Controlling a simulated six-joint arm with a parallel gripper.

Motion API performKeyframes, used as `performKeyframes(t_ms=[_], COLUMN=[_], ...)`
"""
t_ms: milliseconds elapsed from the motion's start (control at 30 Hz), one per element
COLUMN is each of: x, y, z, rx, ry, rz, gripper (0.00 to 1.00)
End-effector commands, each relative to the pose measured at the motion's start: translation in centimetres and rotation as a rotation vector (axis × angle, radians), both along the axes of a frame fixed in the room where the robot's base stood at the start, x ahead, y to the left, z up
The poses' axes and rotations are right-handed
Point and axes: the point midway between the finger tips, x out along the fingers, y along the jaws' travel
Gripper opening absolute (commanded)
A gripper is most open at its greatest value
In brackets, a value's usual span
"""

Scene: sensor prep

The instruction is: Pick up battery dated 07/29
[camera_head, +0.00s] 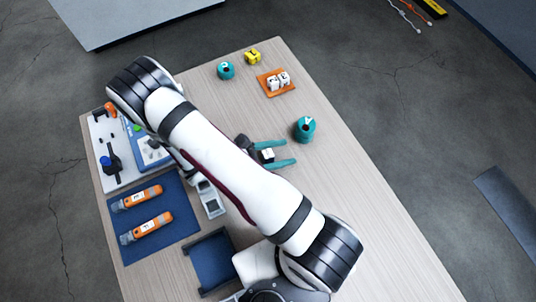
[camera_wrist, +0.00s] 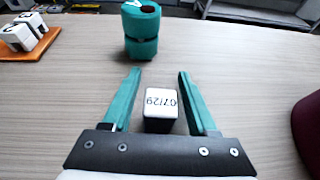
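The battery dated 07/29 (camera_wrist: 161,103) is a small block with a white top face, and its label reads upside down in the wrist view. It also shows in the head view (camera_head: 267,154). My gripper (camera_wrist: 160,76) has two teal fingers spread apart, one on each side of the battery, with visible gaps between finger and block. In the head view my gripper (camera_head: 291,152) reaches across the table, and the battery lies between its fingers near the palm. The battery's lower sides are mostly hidden.
A teal round container (camera_head: 305,129) stands beyond my fingertips. An orange tray (camera_head: 262,87) holds white blocks at the back, near a yellow block (camera_head: 253,57) and another teal piece (camera_head: 226,71). Orange tools (camera_head: 146,227) lie on a blue mat (camera_head: 183,189). The table's right side is clear.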

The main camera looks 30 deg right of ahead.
Motion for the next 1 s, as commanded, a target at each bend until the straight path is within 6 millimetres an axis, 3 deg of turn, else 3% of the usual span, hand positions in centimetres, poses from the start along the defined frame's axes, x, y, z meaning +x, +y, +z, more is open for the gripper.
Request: performKeyframes(t_ms=[33, 300, 733, 1000], x=[0.0, 0.0, 0.1, 0.1], y=[0.0, 0.0, 0.1, 0.1], z=[0.0, 0.0, 0.8, 7.3], rx=[0.000, 0.000, 0.001, 0.001], ry=[0.000, -0.001, -0.004, -0.006], rz=[0.000, 0.000, -0.001, 0.000], gripper=[0.48, 0.00, 0.00, 0.00])
